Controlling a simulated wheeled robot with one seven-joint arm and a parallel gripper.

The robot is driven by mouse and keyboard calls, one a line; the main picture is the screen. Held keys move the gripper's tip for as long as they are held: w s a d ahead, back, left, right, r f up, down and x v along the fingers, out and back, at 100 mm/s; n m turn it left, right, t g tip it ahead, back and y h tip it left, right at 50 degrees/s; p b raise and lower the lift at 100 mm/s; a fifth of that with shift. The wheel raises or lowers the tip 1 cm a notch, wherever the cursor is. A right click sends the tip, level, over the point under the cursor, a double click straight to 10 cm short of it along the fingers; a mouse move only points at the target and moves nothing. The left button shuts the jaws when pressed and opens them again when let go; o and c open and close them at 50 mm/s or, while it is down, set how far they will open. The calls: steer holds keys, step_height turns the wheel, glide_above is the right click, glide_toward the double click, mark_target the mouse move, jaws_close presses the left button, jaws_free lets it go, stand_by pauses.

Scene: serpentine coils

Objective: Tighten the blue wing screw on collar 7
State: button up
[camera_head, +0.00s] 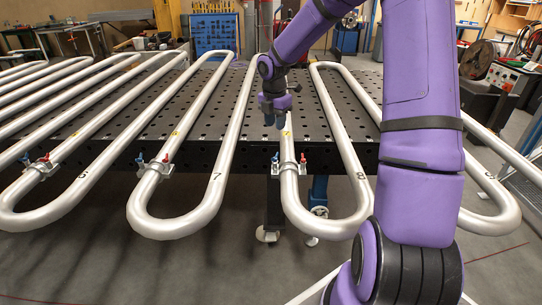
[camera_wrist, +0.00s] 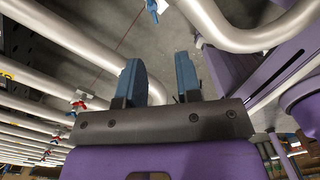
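The tube loop marked 7 (camera_head: 215,177) carries a metal collar (camera_head: 155,168) on its left leg. That collar has a blue wing screw (camera_head: 140,159) on its left and a red one (camera_head: 166,158) on its right. My gripper (camera_head: 277,118) is to the right of it, above the left leg of the loop marked 8, and touches no collar. In the wrist view my gripper (camera_wrist: 158,78) has its two blue-padded fingers apart with nothing between them. A blue screw (camera_wrist: 152,7) shows beyond the fingertips at the top; I cannot tell its number.
The loop marked 8 has a similar collar (camera_head: 288,168) with blue and red screws, and another collar (camera_head: 42,167) sits at far left. The tubes lie over a black perforated table (camera_head: 262,135) and overhang its front edge. Grey floor (camera_head: 200,265) is open in front.

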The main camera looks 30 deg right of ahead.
mark_target(275, 155)
steer(key=shift+n+y, duration=0.3)
steer(key=shift+n, duration=0.4)
steer(key=f, duration=0.4)
steer(key=w+f, duration=0.1)
steer(key=f, duration=0.8)
steer(key=shift+w+d+f, duration=0.15)
steer(key=shift+d, duration=0.2)
jaws_close()
